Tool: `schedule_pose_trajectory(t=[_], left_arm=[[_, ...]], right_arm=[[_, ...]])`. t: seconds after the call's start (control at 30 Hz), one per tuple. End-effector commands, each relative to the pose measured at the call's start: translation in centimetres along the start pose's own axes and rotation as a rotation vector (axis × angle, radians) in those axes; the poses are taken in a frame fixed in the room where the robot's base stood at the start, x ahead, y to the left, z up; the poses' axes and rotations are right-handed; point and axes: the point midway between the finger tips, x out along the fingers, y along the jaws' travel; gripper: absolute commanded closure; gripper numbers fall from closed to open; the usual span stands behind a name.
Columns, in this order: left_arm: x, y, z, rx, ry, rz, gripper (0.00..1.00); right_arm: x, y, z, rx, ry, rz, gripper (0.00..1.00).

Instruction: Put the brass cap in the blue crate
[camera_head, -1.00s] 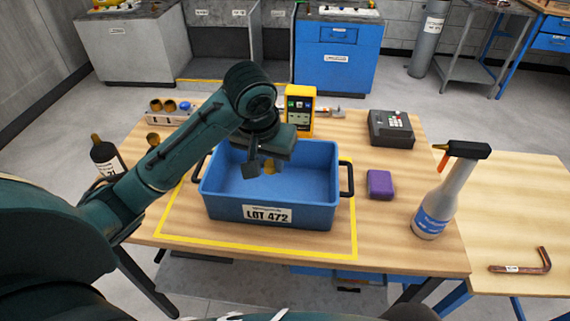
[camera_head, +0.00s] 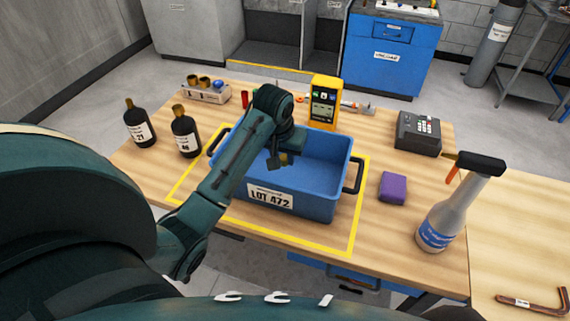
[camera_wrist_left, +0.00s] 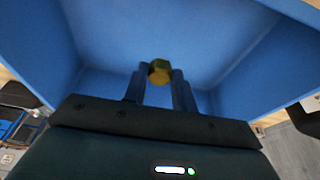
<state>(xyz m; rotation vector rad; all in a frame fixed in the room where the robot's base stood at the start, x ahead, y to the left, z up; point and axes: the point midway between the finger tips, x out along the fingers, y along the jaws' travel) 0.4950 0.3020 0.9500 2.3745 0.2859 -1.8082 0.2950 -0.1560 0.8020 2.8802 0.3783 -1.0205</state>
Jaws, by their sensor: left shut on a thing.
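The blue crate (camera_head: 325,205) labelled LOT 472 stands on the wooden table inside a yellow taped outline. My left gripper (camera_head: 281,161) reaches over the crate's left part and points down into it. In the left wrist view, its two fingers (camera_wrist_left: 160,84) are shut on the brass cap (camera_wrist_left: 159,71), with the crate's blue walls and floor around and beyond it. In the head view the cap (camera_head: 284,158) shows as a small brass spot at the fingertips. My right gripper is not in view.
Two dark bottles (camera_head: 185,135) stand left of the crate. A small rack (camera_head: 205,93) with brass pieces and a yellow device (camera_head: 323,101) are behind. A purple block (camera_head: 393,188), a grey keypad box (camera_head: 417,134) and a spray bottle (camera_head: 444,212) stand to the right.

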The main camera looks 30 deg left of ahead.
Motion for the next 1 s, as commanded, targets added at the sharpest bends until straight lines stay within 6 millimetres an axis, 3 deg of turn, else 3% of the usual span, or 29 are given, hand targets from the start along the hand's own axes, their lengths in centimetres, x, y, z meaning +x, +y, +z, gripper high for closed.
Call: schedule_pose_trajectory(t=[0.43, 0.9, 0.93, 1.0], left_arm=[[5.3, 0.1, 1.5, 0.001, 0.0, 0.002, 0.98], [6.1, 0.1, 1.7, 0.001, 0.001, 0.002, 0.98], [6.1, 0.1, 1.7, 0.001, 0.002, 0.002, 0.71], [6.0, 0.1, 1.7, 0.001, 0.002, 0.002, 0.65]], right_arm=[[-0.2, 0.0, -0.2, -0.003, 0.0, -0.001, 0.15], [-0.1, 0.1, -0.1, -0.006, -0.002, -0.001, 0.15], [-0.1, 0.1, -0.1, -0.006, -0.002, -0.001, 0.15], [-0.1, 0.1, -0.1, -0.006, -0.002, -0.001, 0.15]])
